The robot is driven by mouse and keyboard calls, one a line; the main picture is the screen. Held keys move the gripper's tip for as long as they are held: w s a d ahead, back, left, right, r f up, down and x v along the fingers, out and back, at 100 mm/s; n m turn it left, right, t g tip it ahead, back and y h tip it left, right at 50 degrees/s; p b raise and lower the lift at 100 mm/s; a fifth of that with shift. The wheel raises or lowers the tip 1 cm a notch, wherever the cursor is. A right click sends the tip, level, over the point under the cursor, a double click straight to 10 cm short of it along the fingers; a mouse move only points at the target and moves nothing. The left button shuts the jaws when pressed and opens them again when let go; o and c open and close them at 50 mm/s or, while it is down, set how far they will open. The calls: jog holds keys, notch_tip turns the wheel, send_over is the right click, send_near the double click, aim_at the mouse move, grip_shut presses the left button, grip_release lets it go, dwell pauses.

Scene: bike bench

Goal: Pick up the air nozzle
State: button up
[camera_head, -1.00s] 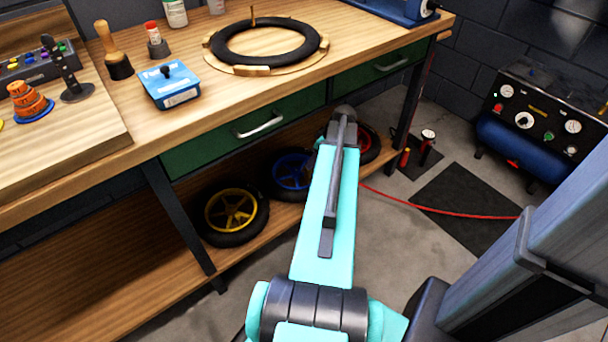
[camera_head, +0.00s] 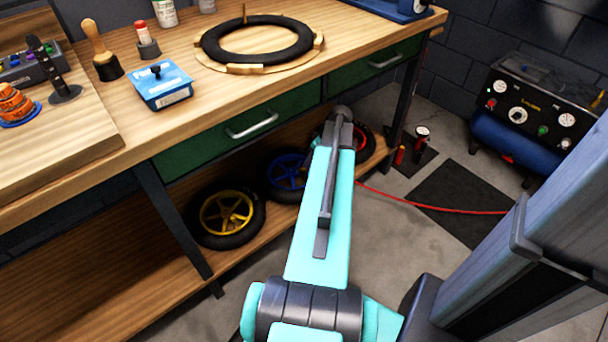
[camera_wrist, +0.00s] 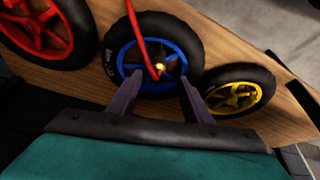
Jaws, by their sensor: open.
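The air nozzle (camera_wrist: 159,70) shows in the wrist view as a small brass-coloured tip at the end of the red hose (camera_wrist: 138,30). It appears in front of the hub of the blue-rimmed wheel (camera_wrist: 126,58); whether it touches the wheel I cannot tell. My gripper (camera_wrist: 160,78) is open, with one dark finger on each side of the nozzle in the picture. The gap in depth is unclear. In the head view my arm hides the nozzle and gripper, and the red hose (camera_head: 430,206) runs behind the arm.
Wheels with red (camera_wrist: 45,25) and yellow (camera_wrist: 236,95) rims flank the blue one on the lower wooden shelf (camera_head: 110,280). The workbench top (camera_head: 235,90) overhangs them. A compressor (camera_head: 525,120) stands at right, with a small pump (camera_head: 421,145) nearer. The floor between is mostly clear.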

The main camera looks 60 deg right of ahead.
aim_at(304, 170)
jog(key=shift+b+x, duration=0.5)
jog(key=shift+x, duration=2.35)
jog(key=shift+f, duration=0.1)
jog(key=shift+b+x, duration=0.95)
jog(key=shift+x, duration=1.65)
jog(key=shift+s, duration=0.15)
grip_shut()
